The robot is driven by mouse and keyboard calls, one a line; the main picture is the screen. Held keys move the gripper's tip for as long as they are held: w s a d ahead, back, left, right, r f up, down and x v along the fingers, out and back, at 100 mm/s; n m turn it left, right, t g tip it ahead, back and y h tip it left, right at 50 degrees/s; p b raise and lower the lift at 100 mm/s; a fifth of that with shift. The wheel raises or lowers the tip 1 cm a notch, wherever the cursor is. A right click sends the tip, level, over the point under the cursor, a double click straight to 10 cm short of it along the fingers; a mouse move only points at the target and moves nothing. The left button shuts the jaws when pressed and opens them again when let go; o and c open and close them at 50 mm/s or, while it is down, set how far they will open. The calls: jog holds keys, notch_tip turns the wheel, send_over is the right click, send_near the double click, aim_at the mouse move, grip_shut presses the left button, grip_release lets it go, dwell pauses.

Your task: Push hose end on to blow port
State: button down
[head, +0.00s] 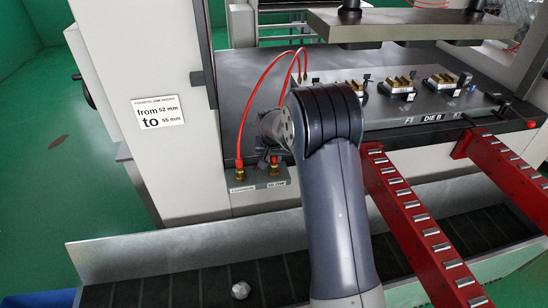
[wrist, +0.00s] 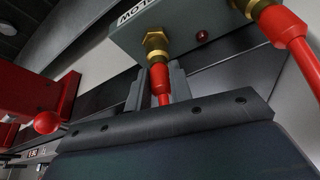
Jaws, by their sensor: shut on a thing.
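The blow port is a brass fitting (wrist: 156,43) on a grey block (wrist: 185,32) marked "LOW" in the wrist view. In the head view the block (head: 262,196) carries the BLOW label. My gripper (wrist: 159,88) is shut on the red hose end (wrist: 161,82), with a grey finger on each side. The hose end is in line with the port, and its tip meets the brass in the wrist view. I cannot tell how far it is seated. In the head view the red hose end (head: 274,159) shows at the port, and my arm hides most of the gripper.
A second brass port with a red hose (wrist: 292,35) on it sits beside the blow port. Red rails (head: 420,225) stand to the right. A dark conveyor (head: 185,287) with a crumpled foil piece (head: 240,290) runs below. A press bed (head: 250,85) is behind.

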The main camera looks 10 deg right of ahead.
dwell(0.8)
jog(key=c, duration=1.2)
grip_release()
jog(key=shift+o, duration=0.4)
jog(key=o, duration=0.4)
jog(key=shift+r+p, duration=1.7)
jog(key=shift+r, duration=1.85)
grip_shut()
